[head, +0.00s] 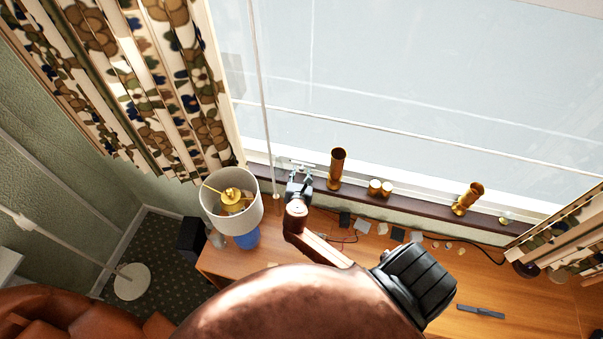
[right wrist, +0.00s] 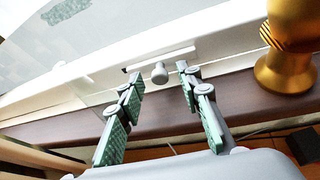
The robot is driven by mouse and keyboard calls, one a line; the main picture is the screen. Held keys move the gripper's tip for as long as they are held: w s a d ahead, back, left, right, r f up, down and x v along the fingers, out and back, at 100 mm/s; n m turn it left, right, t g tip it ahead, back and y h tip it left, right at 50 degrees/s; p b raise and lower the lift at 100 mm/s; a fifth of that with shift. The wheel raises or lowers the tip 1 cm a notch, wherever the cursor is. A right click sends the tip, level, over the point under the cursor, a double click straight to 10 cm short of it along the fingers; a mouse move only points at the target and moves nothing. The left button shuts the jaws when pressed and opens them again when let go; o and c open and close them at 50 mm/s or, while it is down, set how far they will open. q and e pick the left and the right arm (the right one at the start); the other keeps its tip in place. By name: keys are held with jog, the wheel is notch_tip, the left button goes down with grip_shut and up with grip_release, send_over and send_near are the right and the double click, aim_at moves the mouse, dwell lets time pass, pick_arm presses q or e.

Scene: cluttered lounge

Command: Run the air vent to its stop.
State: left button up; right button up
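The air vent shows in the right wrist view as a pale strip with a dark slot (right wrist: 180,51) in the white window frame. A small grey knob (right wrist: 159,73) sticks out of it. My right gripper (right wrist: 160,78) is open, with one green-padded finger on each side of the knob in the picture. I see gaps between the fingers and the knob; how deep the tips reach is hard to tell. In the head view my right gripper (head: 300,172) is at the window sill, and the knob cannot be made out there. My left gripper is not in view.
A tall gold vase (head: 338,167) stands on the sill just right of my right gripper; a gold piece (right wrist: 287,50) is close in the wrist view. A lamp (head: 253,205) is to the left. Small items lie on the wooden desk (head: 470,278).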

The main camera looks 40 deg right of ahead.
jog(key=v, duration=1.2)
jog(key=shift+s+d, duration=0.1)
jog(key=shift+s, duration=0.1)
dwell(0.3)
